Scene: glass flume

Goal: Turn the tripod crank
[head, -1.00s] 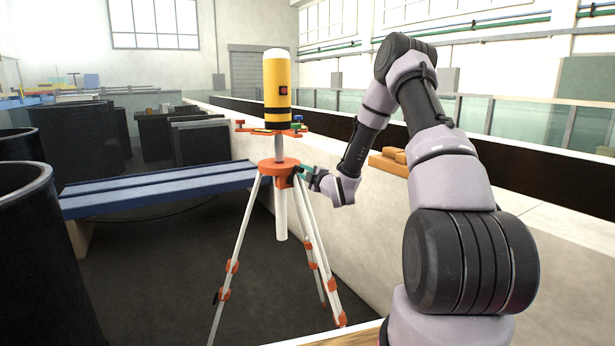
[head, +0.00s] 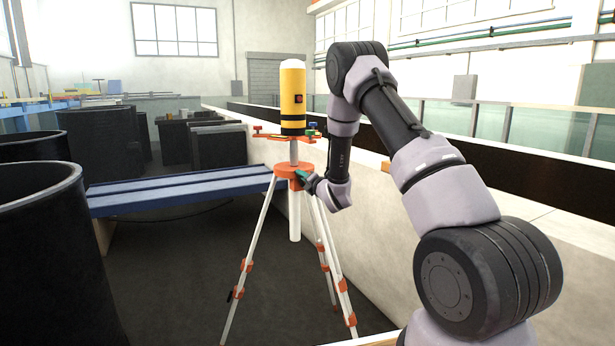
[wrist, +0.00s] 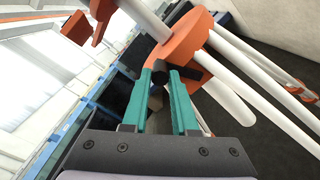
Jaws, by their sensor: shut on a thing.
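The tripod (head: 248,245) stands upright on the floor, with white legs and orange joints. Its orange head (head: 289,171) carries a white column, an orange plate with knobs, and a yellow and black instrument (head: 293,97). My gripper (head: 301,176) is at the right side of the orange head. In the wrist view my teal-fingered gripper (wrist: 171,80) is shut on the crank (wrist: 162,76), a dark knob beside the orange head (wrist: 182,48). The rest of the crank is mostly hidden by the fingers.
A blue bench (head: 180,190) stands behind and left of the tripod. Large black tubs (head: 40,250) fill the left side. A pale flume wall (head: 400,240) runs along the right, close to my arm. Dark floor is open left of the tripod.

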